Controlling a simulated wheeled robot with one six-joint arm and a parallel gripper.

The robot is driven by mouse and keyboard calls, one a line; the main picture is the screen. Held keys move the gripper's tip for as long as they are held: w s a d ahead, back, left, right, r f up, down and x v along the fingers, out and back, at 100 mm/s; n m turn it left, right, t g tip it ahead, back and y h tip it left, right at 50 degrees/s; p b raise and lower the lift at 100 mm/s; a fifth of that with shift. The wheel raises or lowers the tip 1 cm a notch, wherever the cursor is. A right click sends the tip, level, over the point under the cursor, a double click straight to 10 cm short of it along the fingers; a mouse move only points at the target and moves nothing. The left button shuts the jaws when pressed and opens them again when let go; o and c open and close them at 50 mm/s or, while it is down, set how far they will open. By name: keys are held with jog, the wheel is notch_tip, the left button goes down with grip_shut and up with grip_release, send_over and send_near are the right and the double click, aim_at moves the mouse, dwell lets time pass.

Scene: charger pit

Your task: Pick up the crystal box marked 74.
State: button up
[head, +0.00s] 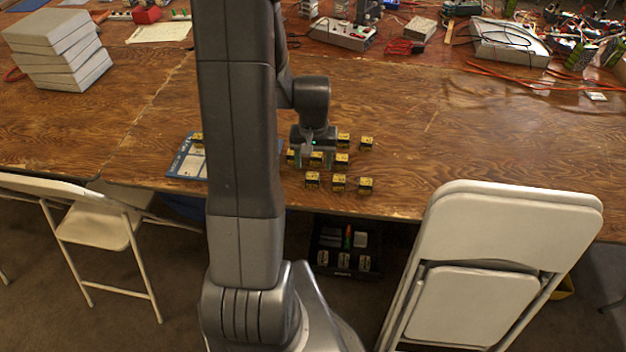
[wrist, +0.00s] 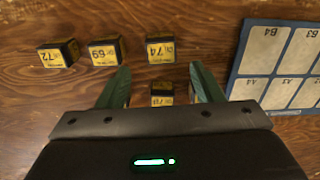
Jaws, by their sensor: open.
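The crystal box marked 74 (wrist: 160,50) is a small yellow and black cube on the wooden table, just beyond the fingertips in the wrist view. In the head view it appears to be the left box (head: 312,180) of the front row. My gripper (wrist: 162,84) is open and empty, pointing down; it also shows in the head view (head: 314,161). Another box (wrist: 162,94), its number partly hidden and hard to read, lies between the fingers, partly covered by my gripper body.
Boxes marked 69 (wrist: 105,52) and 72 (wrist: 58,54) stand left of box 74 in the wrist view. A blue-edged mat with labelled cells (wrist: 262,47) lies right. A black tray (head: 345,268) sits below the table edge. A white folding chair (head: 500,240) stands at front right.

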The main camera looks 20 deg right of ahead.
aim_at(312, 175)
jog(key=f, duration=0.4)
jog(key=shift+s+a+f, duration=0.15)
jog(key=shift+s+a, duration=0.15)
jog(key=shift+s, duration=0.05)
jog(key=shift+f, duration=0.65)
jog(key=c, duration=1.1)
